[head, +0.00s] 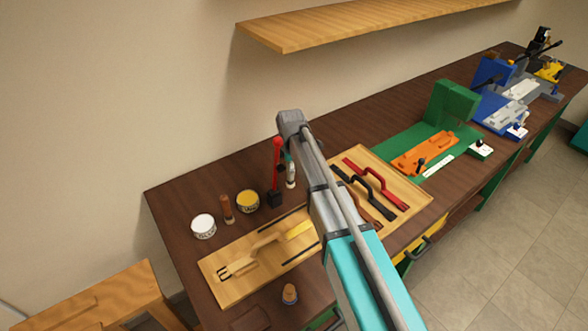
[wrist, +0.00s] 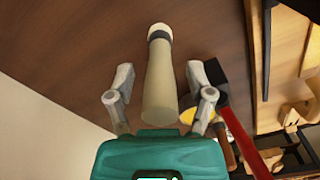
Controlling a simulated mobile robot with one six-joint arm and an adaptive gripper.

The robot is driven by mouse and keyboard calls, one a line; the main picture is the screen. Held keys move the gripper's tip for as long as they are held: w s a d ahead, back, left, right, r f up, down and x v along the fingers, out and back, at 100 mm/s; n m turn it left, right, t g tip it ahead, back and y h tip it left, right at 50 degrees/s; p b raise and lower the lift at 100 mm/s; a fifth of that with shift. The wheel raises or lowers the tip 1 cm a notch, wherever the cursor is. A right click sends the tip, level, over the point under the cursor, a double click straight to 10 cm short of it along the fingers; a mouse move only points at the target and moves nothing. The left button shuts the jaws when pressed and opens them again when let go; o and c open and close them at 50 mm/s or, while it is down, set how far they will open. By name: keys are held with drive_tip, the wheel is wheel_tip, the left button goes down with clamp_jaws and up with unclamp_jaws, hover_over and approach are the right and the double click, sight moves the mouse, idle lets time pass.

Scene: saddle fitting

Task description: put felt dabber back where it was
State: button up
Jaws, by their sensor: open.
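The felt dabber (wrist: 158,88) has a pale cream handle, a dark band and a whitish end. In the wrist view it lies between the two fingers of my gripper (wrist: 161,73), with a visible gap on each side. My gripper is open, and its fingers do not appear to touch the dabber. In the head view a small pale upright piece (head: 291,178), apparently the dabber, shows beside my arm at the back of the bench. My arm hides most of the gripper there. I cannot tell whether the dabber's far end rests on the bench.
A red-handled mallet (head: 277,160) with a black head stands close beside my gripper. A yellow tin (head: 247,201), a brown-handled tool (head: 227,209) and a white tin (head: 204,226) are left of it. A wooden board (head: 225,297) with strap pieces lies in front. A shelf (head: 330,27) hangs above.

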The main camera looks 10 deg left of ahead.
drive_tip(key=shift+r, duration=0.2)
wheel_tip(320, 180, up, 12)
drive_tip(key=p, duration=1.2)
idle(0.8)
drive_tip(key=shift+d, duration=0.1)
drive_tip(key=shift+d, duration=0.3)
drive_tip(key=s+d+m, duration=0.5)
drive_tip(key=d+m, duration=0.2)
drive_tip(key=d, duration=0.4)
drive_tip(key=s+d+m, duration=0.6)
drive_tip(key=d+m, duration=0.1)
drive_tip(key=d, duration=0.5)
drive_tip(key=s+d+m, duration=0.6)
drive_tip(key=d+m, duration=0.2)
drive_tip(key=d, duration=0.3)
drive_tip(key=shift+s+d, duration=0.15)
drive_tip(key=shift+d, duration=0.25)
